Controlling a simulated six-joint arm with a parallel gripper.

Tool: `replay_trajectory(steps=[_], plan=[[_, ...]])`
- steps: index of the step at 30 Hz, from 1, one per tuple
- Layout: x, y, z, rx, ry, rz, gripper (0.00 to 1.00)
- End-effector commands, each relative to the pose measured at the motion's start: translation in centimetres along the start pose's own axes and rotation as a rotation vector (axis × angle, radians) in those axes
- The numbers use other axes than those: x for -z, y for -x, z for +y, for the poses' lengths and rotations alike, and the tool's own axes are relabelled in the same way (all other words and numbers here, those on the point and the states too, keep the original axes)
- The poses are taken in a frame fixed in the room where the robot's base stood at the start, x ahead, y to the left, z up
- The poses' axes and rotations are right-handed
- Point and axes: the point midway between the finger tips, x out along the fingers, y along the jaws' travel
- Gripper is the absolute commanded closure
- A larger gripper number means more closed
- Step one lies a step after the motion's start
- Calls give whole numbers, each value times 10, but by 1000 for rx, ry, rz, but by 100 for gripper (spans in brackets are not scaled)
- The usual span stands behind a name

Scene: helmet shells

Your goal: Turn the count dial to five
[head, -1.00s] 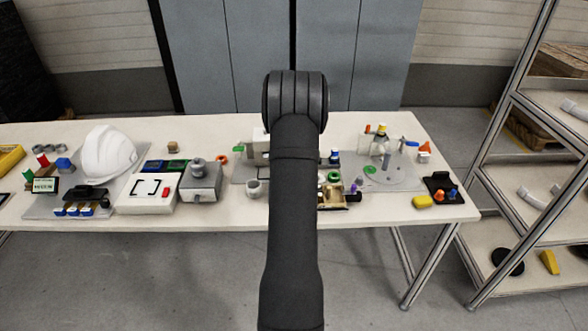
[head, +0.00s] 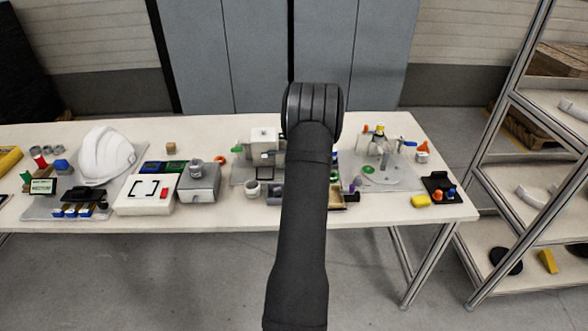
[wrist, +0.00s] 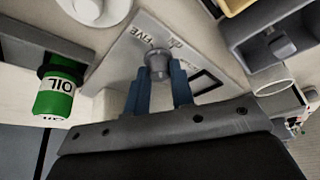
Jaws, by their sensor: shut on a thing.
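In the wrist view, the count dial (wrist: 157,62) is a small grey knob on a pale panel (wrist: 128,52). In the head view my arm hides the gripper and the dial.
In the wrist view, a green OIL bottle (wrist: 54,98) is left of the fingers; a white cup (wrist: 271,80) and a grey tray (wrist: 262,38) are to the right. In the head view, a white helmet shell (head: 105,155) and a grey box (head: 199,184) stand left on the crowded table.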

Motion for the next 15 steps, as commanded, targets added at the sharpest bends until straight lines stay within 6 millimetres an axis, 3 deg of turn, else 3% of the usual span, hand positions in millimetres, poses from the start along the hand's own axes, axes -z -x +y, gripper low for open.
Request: replay_trajectory(steps=[15], plan=[[-2,-1,2,115,273,-3,100]])
